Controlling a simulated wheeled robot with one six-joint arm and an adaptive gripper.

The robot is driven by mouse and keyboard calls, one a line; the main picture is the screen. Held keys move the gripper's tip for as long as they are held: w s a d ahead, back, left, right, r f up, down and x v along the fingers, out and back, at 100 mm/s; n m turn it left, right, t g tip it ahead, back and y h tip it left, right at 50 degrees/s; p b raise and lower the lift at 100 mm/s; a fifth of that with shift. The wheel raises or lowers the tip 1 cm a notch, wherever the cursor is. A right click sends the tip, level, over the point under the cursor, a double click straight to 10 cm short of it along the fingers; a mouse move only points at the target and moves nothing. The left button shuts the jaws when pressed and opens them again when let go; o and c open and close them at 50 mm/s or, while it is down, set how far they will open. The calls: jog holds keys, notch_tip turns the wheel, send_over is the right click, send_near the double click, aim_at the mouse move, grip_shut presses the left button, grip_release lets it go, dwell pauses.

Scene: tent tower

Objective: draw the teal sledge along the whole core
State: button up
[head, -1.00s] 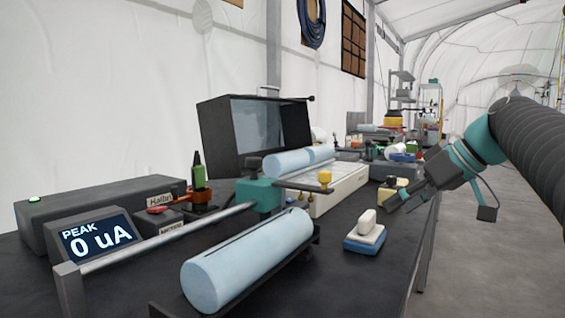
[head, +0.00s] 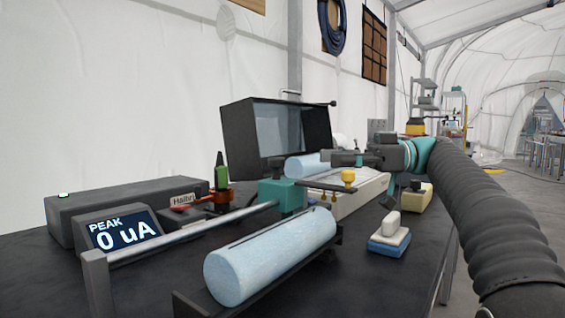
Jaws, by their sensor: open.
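The teal sledge (head: 282,193) sits on a metal rail (head: 190,232), near the far end of the pale blue core (head: 270,258). The core lies in a dark cradle (head: 290,283) beside the rail. My gripper (head: 338,158) is open and empty, above and behind the sledge in the picture, pointing left. Its fingers are small and partly merge with the things behind.
A display (head: 118,234) reads PEAK 0 uA at the left, beside a long grey box (head: 125,207). A dark open case (head: 275,128) and another core piece (head: 303,166) stand behind. A blue and white block (head: 389,240) and a yellow block (head: 416,198) lie at the right.

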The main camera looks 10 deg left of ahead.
aim_at(283, 159)
jog(key=x, duration=1)
jog(key=shift+a+b, duration=0.15)
jog(key=shift+b, duration=0.25)
grip_shut()
